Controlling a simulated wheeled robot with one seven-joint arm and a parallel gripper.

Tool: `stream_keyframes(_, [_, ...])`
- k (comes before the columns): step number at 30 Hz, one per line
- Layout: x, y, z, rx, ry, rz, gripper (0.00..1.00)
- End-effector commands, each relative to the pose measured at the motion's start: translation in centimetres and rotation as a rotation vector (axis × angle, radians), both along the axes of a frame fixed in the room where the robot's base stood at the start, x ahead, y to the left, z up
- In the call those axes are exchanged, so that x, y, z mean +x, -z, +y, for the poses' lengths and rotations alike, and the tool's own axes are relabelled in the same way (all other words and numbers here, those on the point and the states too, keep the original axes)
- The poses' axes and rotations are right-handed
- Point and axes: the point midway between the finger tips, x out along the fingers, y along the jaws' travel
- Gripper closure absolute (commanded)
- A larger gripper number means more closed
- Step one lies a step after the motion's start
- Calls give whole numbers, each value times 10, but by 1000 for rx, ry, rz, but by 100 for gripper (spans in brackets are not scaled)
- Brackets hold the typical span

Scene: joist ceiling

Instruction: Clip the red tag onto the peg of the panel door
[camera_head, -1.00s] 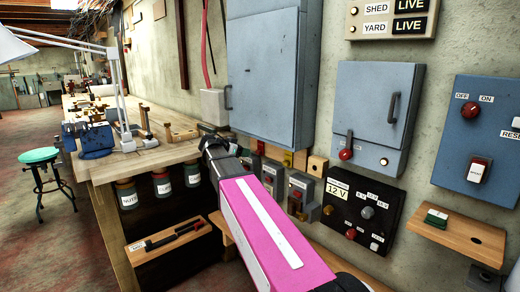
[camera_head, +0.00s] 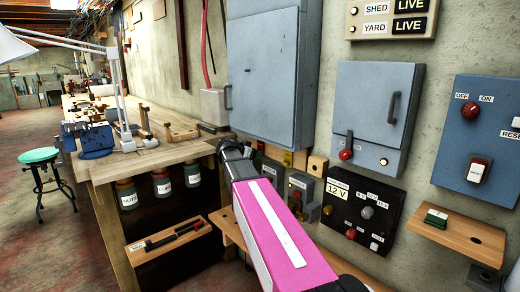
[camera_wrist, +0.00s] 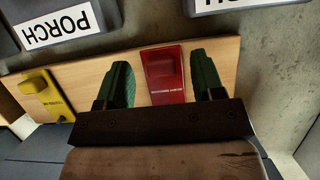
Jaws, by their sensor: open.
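The red tag (camera_wrist: 166,72) rests against a wooden board (camera_wrist: 142,63) in the wrist view, with faint small print on its lower part. My gripper (camera_wrist: 162,76) is open, its two green fingers on either side of the tag with a gap to each. In the head view my arm hides the tag and the fingers. A small blue-grey panel door (camera_head: 365,105) hangs on the wall, with a dark handle, a red knob (camera_head: 346,154) and a pale round stud (camera_head: 384,161) near its lower edge. I cannot tell whether that stud is the peg.
A yellow tag (camera_wrist: 46,95) is on the same board, left of the red one. A box labelled PORCH (camera_wrist: 55,25) lies beyond. A larger blue-grey cabinet (camera_head: 264,70), a black 12 V panel (camera_head: 358,217) and a small wooden shelf (camera_head: 455,235) are on the wall.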

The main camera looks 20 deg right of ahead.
Motion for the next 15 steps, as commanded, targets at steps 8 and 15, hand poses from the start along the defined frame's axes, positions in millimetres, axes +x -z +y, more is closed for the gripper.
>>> stream_keyframes(8, [0,0,0,0,0,0,87])
stream_keyframes(15, [-1,0,1,0,0,0,98])
